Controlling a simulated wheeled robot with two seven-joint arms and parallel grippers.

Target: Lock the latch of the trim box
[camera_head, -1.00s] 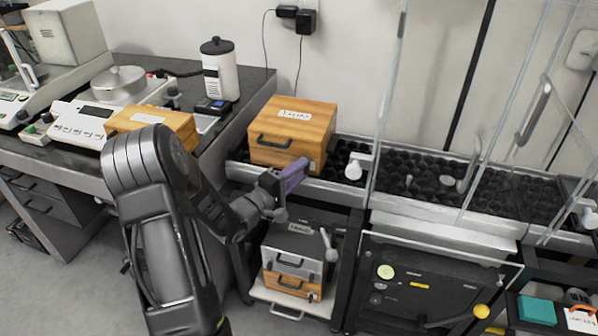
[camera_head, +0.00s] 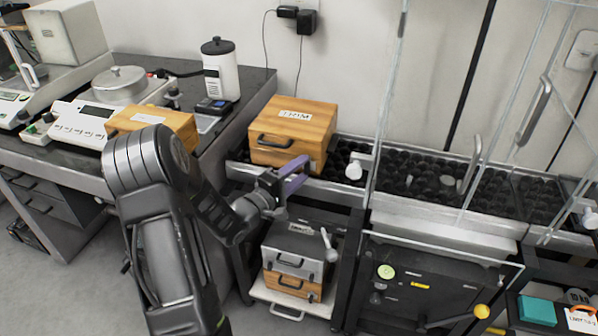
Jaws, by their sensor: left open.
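The trim box (camera_head: 291,131) is a closed wooden box with a white label on its lid and a dark handle on its front. It stands on the near rim of the dark-topped rack, right of the counter. My left gripper (camera_head: 297,178) is open and empty, with purple fingers, just in front of and below the box's lower front right part. I cannot tell whether the fingers touch the box. The latch is too small or hidden to make out. My right gripper is not in view.
Another wooden box (camera_head: 155,121) stands on the counter beside a balance (camera_head: 88,124). A white canister (camera_head: 219,70) is behind. Below my gripper is a stack of cases (camera_head: 293,262). Clear panels with handles (camera_head: 535,110) stand to the right.

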